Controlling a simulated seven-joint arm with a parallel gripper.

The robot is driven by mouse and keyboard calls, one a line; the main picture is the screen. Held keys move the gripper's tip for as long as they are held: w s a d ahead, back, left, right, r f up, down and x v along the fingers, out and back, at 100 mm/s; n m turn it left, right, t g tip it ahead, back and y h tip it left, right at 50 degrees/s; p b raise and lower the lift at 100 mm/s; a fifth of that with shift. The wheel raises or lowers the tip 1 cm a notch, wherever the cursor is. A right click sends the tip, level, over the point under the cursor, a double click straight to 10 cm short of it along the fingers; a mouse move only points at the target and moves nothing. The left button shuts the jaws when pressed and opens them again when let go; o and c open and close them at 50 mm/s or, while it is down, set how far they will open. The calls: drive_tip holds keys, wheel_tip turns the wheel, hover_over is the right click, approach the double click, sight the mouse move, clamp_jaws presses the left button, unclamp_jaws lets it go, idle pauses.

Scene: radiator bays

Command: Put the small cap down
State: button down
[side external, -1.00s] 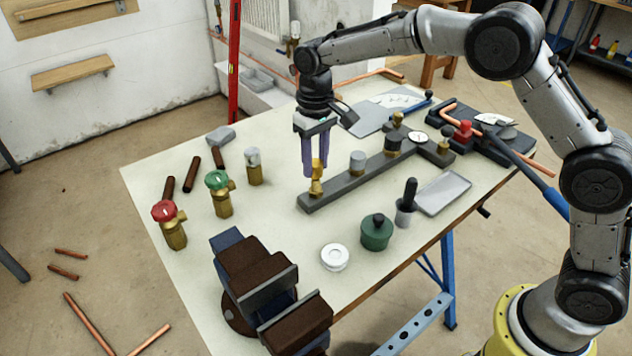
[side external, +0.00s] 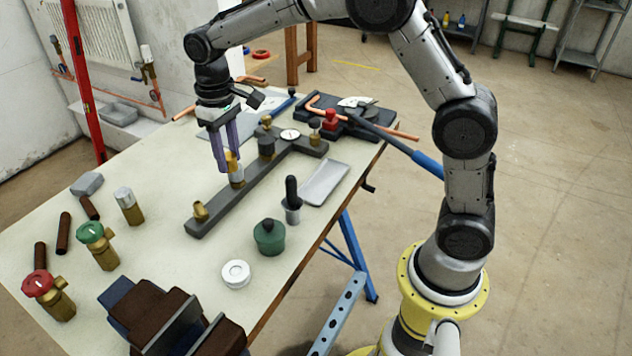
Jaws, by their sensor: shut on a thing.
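My gripper (side external: 226,165) points down over the dark manifold bar (side external: 213,208), its purple fingers shut on a small brass-yellow cap (side external: 233,160). The fingers partly hide the cap. Directly below it in the picture is the grey-topped fitting (side external: 237,181) on the bar; I cannot tell whether the two touch. A bare brass stub (side external: 200,211) stands at the bar's near end, apart from my gripper. A darker capped fitting (side external: 266,148) stands farther along the bar.
A green pot (side external: 269,239), a white ring (side external: 236,274), a black-handled tool (side external: 292,200) and a grey tray (side external: 326,183) stand right of the bar. Valves with red (side external: 37,284) and green (side external: 91,233) handwheels stand left. A vise (side external: 155,318) is at the front.

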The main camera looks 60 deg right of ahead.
drive_tip(key=s+d+r, duration=0.1)
drive_tip(key=s+d, duration=0.5)
drive_tip(key=s, duration=0.6)
drive_tip(key=s+d, duration=0.7)
drive_tip(key=s, duration=0.5)
hover_over(323, 181)
wheel_tip(323, 181, down, 10)
drive_tip(key=shift+s+a+r, duration=0.1)
drive_tip(key=shift+s, duration=0.05)
drive_tip(key=shift+f, duration=1.65)
drive_tip(key=shift+f, duration=0.1)
drive_tip(key=c, duration=0.5)
unclamp_jaws()
